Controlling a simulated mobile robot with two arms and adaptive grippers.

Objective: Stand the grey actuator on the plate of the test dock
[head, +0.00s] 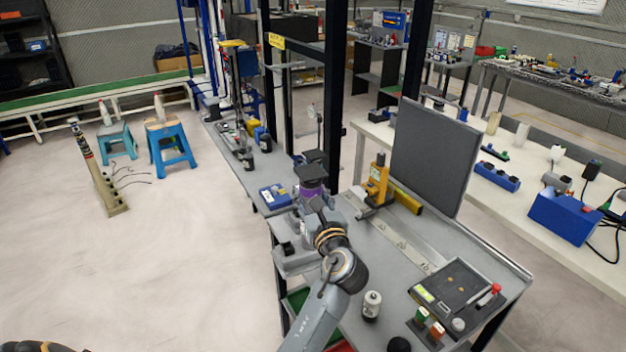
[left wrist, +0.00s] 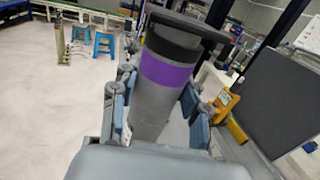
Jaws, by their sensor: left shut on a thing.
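The grey actuator (left wrist: 155,103) is a grey cylinder with a purple band and a black flat-topped cap. It stands roughly upright, slightly tilted in the left wrist view, between the two fingers of my left gripper (left wrist: 158,118), which is shut on it. In the head view the actuator (head: 311,187) shows by its purple band and dark top, with my left gripper (head: 312,203) around it over the bench's far left edge. A flat dark unit (head: 455,284) with a small green display lies at the bench's front right; it looks like the test dock. My right gripper is out of view.
The grey bench (head: 385,262) carries a yellow-orange device (head: 377,181), an upright dark panel (head: 432,158), a white-and-black cylinder (head: 372,305) and green and orange buttons (head: 428,327). Open floor lies at left.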

